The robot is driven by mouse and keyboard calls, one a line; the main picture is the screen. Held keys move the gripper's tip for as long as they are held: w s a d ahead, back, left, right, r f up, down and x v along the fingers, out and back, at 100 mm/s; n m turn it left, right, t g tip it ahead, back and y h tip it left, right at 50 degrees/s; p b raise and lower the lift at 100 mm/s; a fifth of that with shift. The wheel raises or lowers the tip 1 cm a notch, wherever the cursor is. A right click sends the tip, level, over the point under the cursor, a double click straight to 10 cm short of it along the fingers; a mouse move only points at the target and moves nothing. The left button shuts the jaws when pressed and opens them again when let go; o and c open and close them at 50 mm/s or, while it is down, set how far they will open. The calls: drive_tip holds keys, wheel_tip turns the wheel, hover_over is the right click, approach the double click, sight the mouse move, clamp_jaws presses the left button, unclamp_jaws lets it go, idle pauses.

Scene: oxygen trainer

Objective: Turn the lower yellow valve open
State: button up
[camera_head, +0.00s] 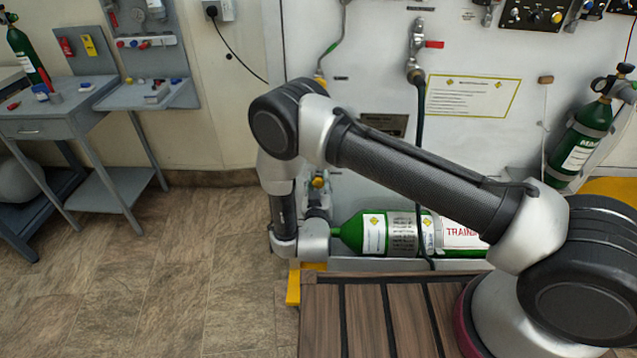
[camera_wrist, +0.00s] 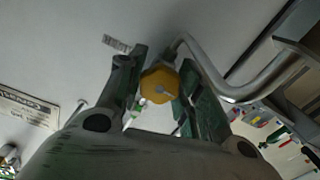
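A yellow valve knob (camera_wrist: 159,84) sits beside a bent metal pipe in the wrist view. A small yellow part (camera_head: 318,183) shows beside my arm low on the panel in the head view; I cannot tell if it is the same knob. My gripper (camera_wrist: 164,72) has its two fingers apart, one on each side of the knob. I cannot tell whether either finger touches it. In the head view my wrist and arm hide most of the gripper.
A green oxygen cylinder (camera_head: 350,233) lies low along the panel, right of my wrist. A black hose (camera_head: 420,140) hangs from a red-handled valve (camera_head: 434,44). A slatted wooden platform (camera_head: 365,320) is in front. The floor (camera_head: 170,270) at left is clear.

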drive_tip(key=o, duration=0.3)
drive_tip(key=shift+o, duration=0.2)
drive_tip(key=shift+s, duration=0.1)
drive_tip(key=s, duration=0.7)
drive_tip(key=shift+s, duration=0.2)
drive_tip(key=shift+a, duration=0.1)
